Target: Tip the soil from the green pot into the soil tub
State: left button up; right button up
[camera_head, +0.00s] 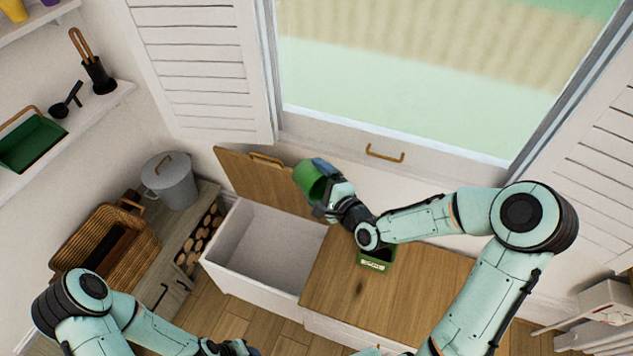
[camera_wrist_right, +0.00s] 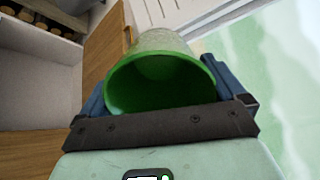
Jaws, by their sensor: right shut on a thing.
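The green pot (camera_head: 306,181) is in my right gripper (camera_head: 322,187), held in the air near the raised wooden lid, above the right side of the open bench box. It is tilted on its side. In the right wrist view the pot (camera_wrist_right: 160,80) sits between the two blue fingers, its mouth towards the camera; the inside looks green and I see no soil in it. A small dark green tub (camera_head: 375,262) with a pale label stands on the closed wooden bench top, partly hidden by my right arm. My left gripper (camera_head: 232,348) is low at the bottom edge, its fingers unclear.
The white bench box (camera_head: 262,247) is open and looks empty, with its wooden lid (camera_head: 255,180) raised behind. The closed wooden bench top (camera_head: 420,285) is mostly clear. A grey lidded bin (camera_head: 171,182) and a wicker basket (camera_head: 105,240) stand left. The window is behind.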

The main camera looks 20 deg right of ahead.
aim_at(323, 182)
jog(key=shift+g, duration=0.7)
jog(key=w+d+f, duration=0.1)
jog(key=w+f, duration=0.1)
jog(key=f, duration=0.1)
jog(key=w+d+f, duration=0.1)
jog(key=shift+d+f, duration=0.2)
jog(key=shift+d, duration=0.15)
jog(key=w+d+f+g+h+b, duration=0.1)
jog(key=w+d+f+g+h, duration=0.3)
jog(key=d+f, duration=0.6)
pick_arm(q)
jog(key=shift+g, duration=0.3)
jog(key=shift+s+d+f+b, duration=0.1)
jog(key=shift+s+f+b, duration=0.2)
jog(key=shift+s+f, duration=0.6)
jog(key=shift+s+f+b, duration=0.3)
jog(key=shift+s+f, duration=0.35)
jog(key=shift+s, duration=0.35)
pick_arm(e)
jog(key=s+d+f+m+g, duration=0.2)
jog(key=s+d+f+g, duration=0.3)
jog(key=d+f+g, duration=0.2)
jog(key=shift+d+f+g+h, duration=0.3)
jog(key=shift+d+g, duration=1.1)
jog(key=shift+d, duration=0.35)
